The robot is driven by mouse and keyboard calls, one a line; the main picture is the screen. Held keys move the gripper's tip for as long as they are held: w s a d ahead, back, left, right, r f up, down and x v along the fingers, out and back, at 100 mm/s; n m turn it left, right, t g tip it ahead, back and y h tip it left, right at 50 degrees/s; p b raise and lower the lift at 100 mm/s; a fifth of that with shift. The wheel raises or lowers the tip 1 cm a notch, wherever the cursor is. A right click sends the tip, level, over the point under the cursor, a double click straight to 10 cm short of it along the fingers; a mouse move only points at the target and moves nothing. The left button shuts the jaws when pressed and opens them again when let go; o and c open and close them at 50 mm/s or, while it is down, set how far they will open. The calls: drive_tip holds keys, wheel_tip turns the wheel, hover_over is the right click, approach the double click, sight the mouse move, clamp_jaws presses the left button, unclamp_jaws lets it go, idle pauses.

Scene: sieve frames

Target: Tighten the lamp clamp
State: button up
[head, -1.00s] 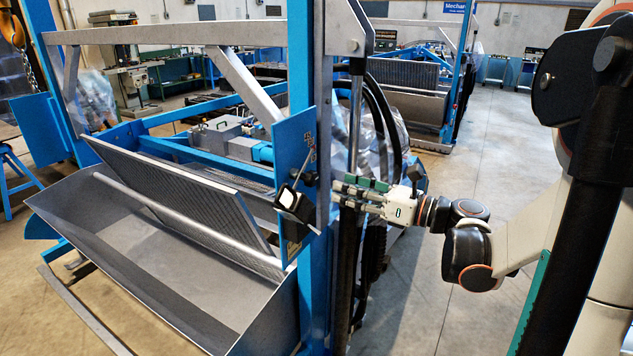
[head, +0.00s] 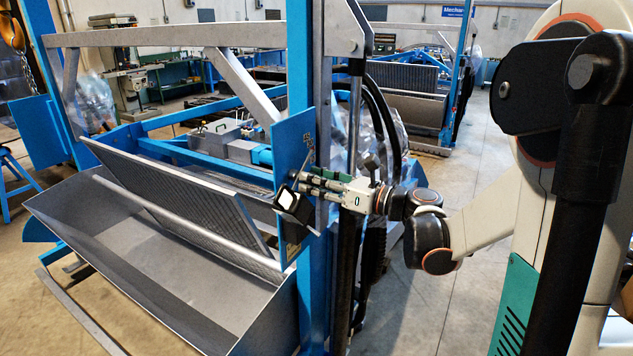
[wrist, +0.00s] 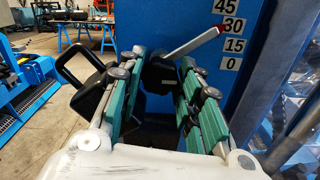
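The black work lamp (head: 292,204) with a bright white face is mounted at the blue plate (head: 291,150) on the post. In the wrist view a black clamp knob (wrist: 158,76) stands in front of the plate. A pale lever with a red tip (wrist: 195,42) runs from it up and right, its tip near the 30 and 15 marks. My gripper (head: 306,182) is level with the knob, to the right of the lamp. In the wrist view its green-padded fingers (wrist: 162,82) are apart, on either side of the knob. Whether they touch it I cannot tell.
A black frame, seemingly the lamp's, (wrist: 72,72) lies close to the left finger. The blue post (head: 311,290) and black hoses (head: 384,115) stand near my gripper. A grey trough (head: 170,270) lies to the left. The floor at right is clear.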

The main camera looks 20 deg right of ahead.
drive_tip(key=shift+c, duration=0.9)
drive_tip(key=shift+f+n+b, duration=0.1)
drive_tip(key=shift+n+b, duration=0.95)
drive_tip(key=shift+n, duration=7.95)
